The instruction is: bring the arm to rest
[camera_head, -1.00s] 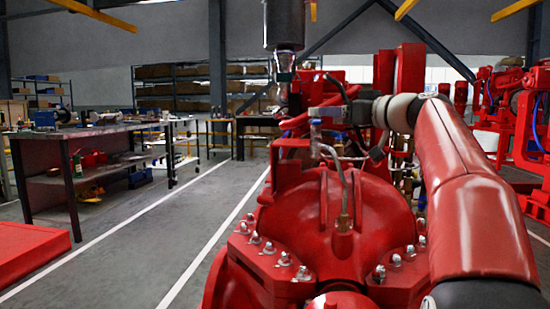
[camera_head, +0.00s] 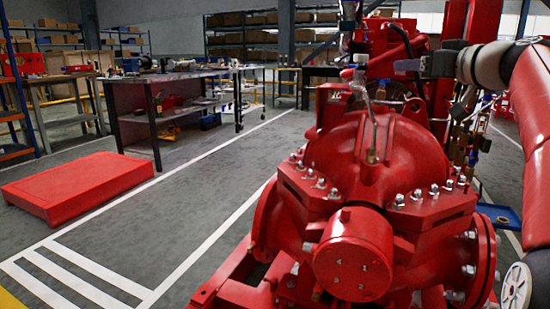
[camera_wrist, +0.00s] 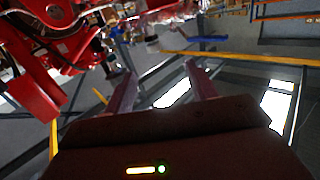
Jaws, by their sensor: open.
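My gripper (camera_head: 408,65) shows in the head view at the upper right, at the end of my red arm, in front of the upper part of the red pumpset (camera_head: 385,150). Its fingers point left, and whether they touch anything there cannot be told. In the wrist view my gripper (camera_wrist: 162,82) has its two fingers apart with nothing between them. Beyond the fingers are the floor and a yellow line. The red machinery (camera_wrist: 75,40) is at the upper left of the wrist view, apart from the fingers as far as I can see.
A low red platform (camera_head: 80,187) lies on the floor at the left. A workbench (camera_head: 180,78) with items on it stands behind. Shelves with boxes (camera_head: 245,38) line the back wall. Grey floor with white lines is clear between platform and pumpset.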

